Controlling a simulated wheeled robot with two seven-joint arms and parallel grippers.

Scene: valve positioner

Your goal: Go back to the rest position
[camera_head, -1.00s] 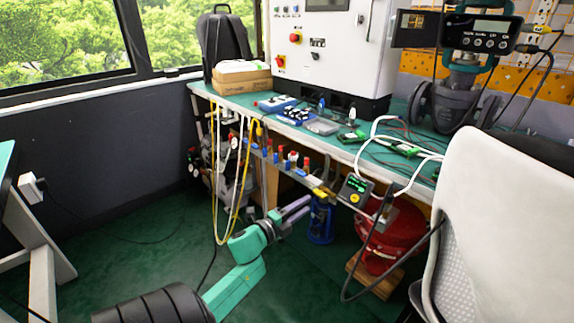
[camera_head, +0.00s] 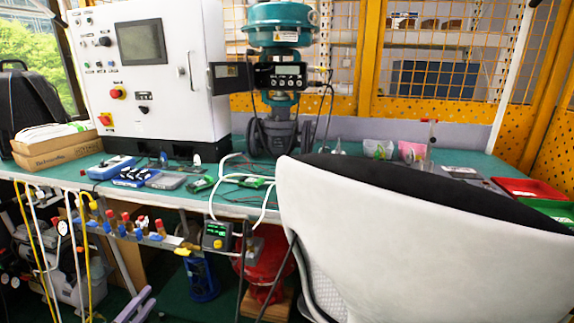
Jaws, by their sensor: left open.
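My left gripper (camera_head: 146,297) shows at the bottom edge, left of the middle. Only its purple fingers are in view, with a gap between them; it is open and nothing shows between them. It is below the front edge of the green workbench (camera_head: 330,190), left of a blue cylinder (camera_head: 202,279) on the floor. The rest of my left arm is out of the picture. My right gripper is not in view. The valve with its positioner (camera_head: 280,76) stands upright on the bench, beside the white control cabinet (camera_head: 180,55).
A white-backed chair (camera_head: 400,240) fills the lower right and hides part of the bench. Hoses and a row of small valves (camera_head: 130,228) hang along the bench front. A green-screened device (camera_head: 217,235) hangs there too. A red vessel (camera_head: 268,262) stands under the bench.

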